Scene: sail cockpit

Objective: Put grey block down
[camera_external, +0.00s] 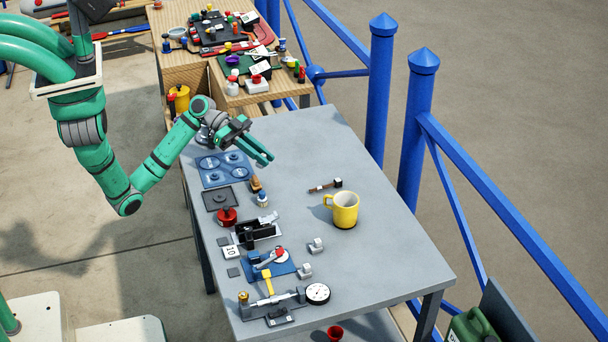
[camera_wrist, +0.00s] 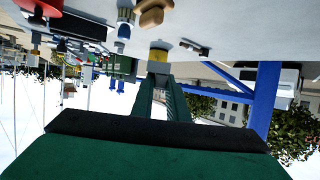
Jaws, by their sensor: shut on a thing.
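My gripper (camera_external: 262,152) is above the far part of the grey table, with its green fingers pointing right and slightly down. In the wrist view the fingers (camera_wrist: 163,82) reach away from the camera and are close together. A small grey piece (camera_wrist: 158,68) shows between their tips, and the gripper is shut on it; I take it for the grey block, though its shape is mostly hidden. In the external view I cannot make it out at the fingers. Two small light grey pieces (camera_external: 316,245) and (camera_external: 305,270) stand on the near half of the table.
A yellow mug (camera_external: 344,210) and a small hammer (camera_external: 326,186) are on the table's right side. A blue plate (camera_external: 223,169), a red round item (camera_external: 227,217) and several tools line the left side. Blue railing posts (camera_external: 413,130) stand to the right. The table's far right is clear.

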